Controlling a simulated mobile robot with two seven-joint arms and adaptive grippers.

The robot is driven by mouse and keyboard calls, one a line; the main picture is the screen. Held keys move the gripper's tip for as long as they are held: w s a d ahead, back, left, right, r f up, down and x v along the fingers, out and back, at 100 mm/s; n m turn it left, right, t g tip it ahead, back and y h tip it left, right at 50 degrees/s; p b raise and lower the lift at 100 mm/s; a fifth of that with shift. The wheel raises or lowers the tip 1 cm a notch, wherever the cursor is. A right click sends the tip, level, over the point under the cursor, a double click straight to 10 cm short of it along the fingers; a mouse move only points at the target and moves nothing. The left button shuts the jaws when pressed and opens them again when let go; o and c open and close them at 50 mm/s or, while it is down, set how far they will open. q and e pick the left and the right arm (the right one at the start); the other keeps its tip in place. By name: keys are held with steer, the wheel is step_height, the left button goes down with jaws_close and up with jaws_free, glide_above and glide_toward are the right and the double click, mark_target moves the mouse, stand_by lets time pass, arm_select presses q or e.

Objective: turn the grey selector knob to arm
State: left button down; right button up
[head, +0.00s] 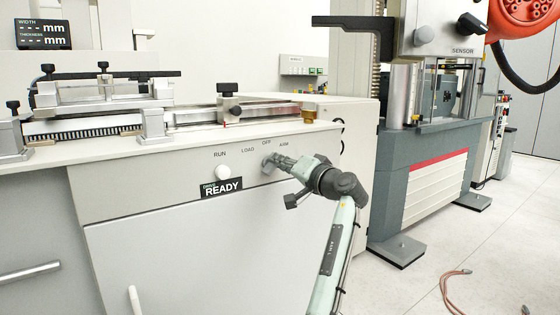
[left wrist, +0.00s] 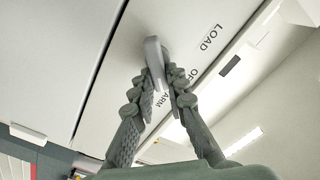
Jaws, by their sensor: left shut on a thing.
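The grey selector knob (head: 266,164) sits on the front panel of the bench, below the labels LOAD, OFF and ARM. My left gripper (head: 276,162) is at the panel with its fingers shut on the knob. In the left wrist view the knob (left wrist: 153,52) is a grey bar between the two fingertips of my left gripper (left wrist: 158,80). The fingers partly cover the knob and the OFF label, so I cannot tell which label it points to. My right gripper is not in view.
A white RUN button (head: 222,172) and a small black READY display (head: 221,188) are left of the knob. A rail fixture (head: 150,122) stands on the bench top above. A grey-green testing machine (head: 425,170) stands to the right. Cables (head: 456,290) lie on the floor.

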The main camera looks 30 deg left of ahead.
arm_select(q)
steer(key=shift+f, duration=0.1)
steer(key=c, duration=1.5)
jaws_free()
steer(key=shift+c, duration=0.2)
steer(key=shift+d, duration=0.1)
steer(key=v, duration=1.1)
steer(key=shift+s+d, duration=0.2)
steer(key=shift+d, duration=0.15)
steer(key=shift+d, duration=0.1)
